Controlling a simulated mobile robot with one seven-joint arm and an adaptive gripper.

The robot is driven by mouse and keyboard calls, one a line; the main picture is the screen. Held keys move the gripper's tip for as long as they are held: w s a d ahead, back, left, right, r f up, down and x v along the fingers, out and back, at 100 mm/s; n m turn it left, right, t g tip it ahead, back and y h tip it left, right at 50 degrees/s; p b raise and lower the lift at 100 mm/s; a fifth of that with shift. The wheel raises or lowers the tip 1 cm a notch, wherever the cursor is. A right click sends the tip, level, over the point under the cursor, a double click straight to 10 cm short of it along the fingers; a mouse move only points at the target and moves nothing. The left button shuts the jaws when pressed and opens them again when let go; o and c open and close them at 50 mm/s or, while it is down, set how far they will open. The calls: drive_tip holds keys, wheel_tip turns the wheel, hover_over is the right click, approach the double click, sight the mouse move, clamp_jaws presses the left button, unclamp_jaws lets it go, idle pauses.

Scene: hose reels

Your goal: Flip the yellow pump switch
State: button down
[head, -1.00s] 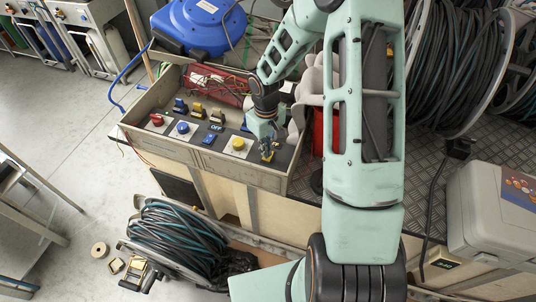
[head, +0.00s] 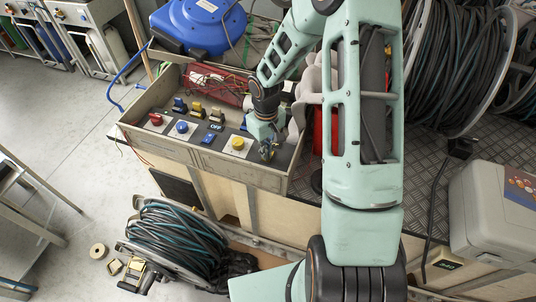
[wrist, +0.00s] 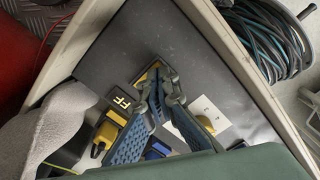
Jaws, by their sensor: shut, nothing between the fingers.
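My gripper (head: 267,153) points down at the right end of a grey control box (head: 205,152). Its blue-grey fingers (wrist: 160,88) are shut with nothing between them. In the wrist view their tips are at a small yellow switch (wrist: 148,74) on the dark panel and cover most of it. I cannot tell whether they touch it or which way its lever leans. In the head view the gripper mostly hides this switch. The panel also bears a yellow toggle (head: 197,109), a yellow round button (head: 238,143) and an "OFF" label (head: 216,127).
Other controls are a red button (head: 156,119), a blue button (head: 182,127) and blue switches (head: 207,139). The box walls (wrist: 235,62) rise around the panel. A hose reel (head: 175,237) stands on the floor.

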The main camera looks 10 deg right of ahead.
drive_tip(key=shift+f, duration=0.3)
drive_tip(key=shift+r, duration=0.1)
drive_tip(key=shift+r+p, duration=2.4)
drive_tip(key=shift+r, duration=1.05)
drive_tip(key=shift+w, duration=0.1)
